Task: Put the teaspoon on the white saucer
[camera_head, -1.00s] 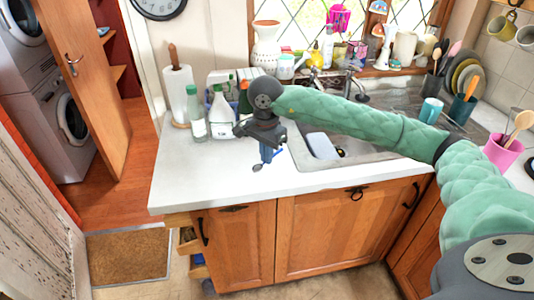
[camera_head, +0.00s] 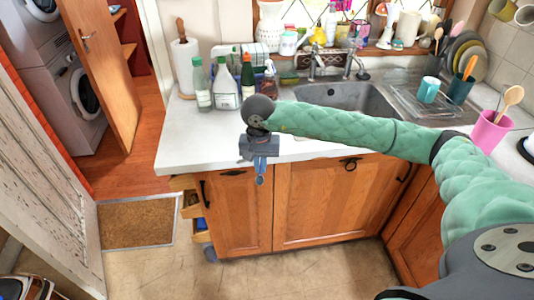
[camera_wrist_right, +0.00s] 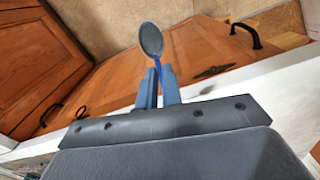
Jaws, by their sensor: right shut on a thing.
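The teaspoon (camera_head: 260,181) has a blue handle and a dark grey bowl. My right gripper (camera_head: 261,163) is shut on its handle, and the bowl hangs down below the fingers. In the head view the spoon shows in front of the cupboard door, just below the counter's front edge. In the right wrist view the teaspoon (camera_wrist_right: 151,40) sticks out past the fingertips of my right gripper (camera_wrist_right: 159,78), bowl outward. I cannot make out a white saucer in either view. My left gripper is not in view.
The white counter (camera_head: 195,145) is mostly bare near its front left. Several bottles, such as a green spray bottle (camera_head: 247,78), stand at its back. The sink (camera_head: 345,98) lies to the right. A pink cup (camera_head: 490,130) stands at the right. A drawer (camera_head: 192,205) is open below.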

